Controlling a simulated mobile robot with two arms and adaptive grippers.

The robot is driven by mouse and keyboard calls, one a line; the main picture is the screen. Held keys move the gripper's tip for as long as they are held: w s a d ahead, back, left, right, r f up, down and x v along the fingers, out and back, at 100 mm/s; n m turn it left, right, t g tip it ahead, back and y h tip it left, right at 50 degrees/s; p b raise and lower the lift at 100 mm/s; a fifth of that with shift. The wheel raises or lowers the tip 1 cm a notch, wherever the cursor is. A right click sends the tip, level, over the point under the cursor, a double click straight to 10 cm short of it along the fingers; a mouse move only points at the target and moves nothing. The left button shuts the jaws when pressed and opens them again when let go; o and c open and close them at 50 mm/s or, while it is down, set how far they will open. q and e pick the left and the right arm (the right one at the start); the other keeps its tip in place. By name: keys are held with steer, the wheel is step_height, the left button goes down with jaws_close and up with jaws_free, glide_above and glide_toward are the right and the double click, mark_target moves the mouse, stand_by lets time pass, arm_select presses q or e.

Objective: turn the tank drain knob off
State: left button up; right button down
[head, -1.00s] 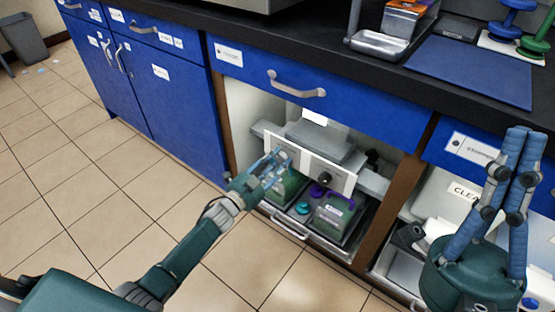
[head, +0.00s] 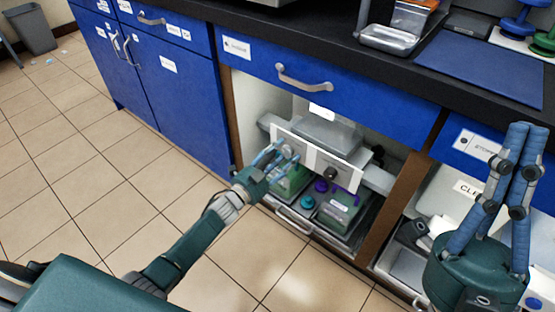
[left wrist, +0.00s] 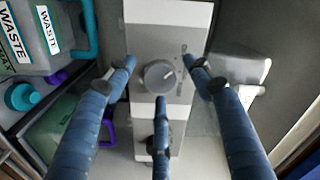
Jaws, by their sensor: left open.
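The control panel (head: 317,160) hangs in the open cabinet bay below the blue drawer. In the left wrist view, a round grey knob (left wrist: 158,77) with a pale pointer mark toward the upper right sits on it. A dark knob (head: 331,173) is on the panel's right part; a finger partly covers it in the left wrist view. My left gripper (head: 278,155) is open in front of the panel's left part, its three blue fingers spread around the grey knob, apparently not closed on it. My right gripper (head: 524,130) points up at the right, away from the panel; its opening is unclear.
Bottles with purple and teal caps (head: 307,202) stand in a tray (head: 292,222) below the panel. Waste-labelled containers (left wrist: 30,35) show at the wrist view's upper left. The brown cabinet post (head: 397,210) is to the right. The floor (head: 120,185) at left is open.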

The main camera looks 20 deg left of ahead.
arm_select(q)
steer(key=v, duration=1.2)
steer(key=shift+w, duration=0.1)
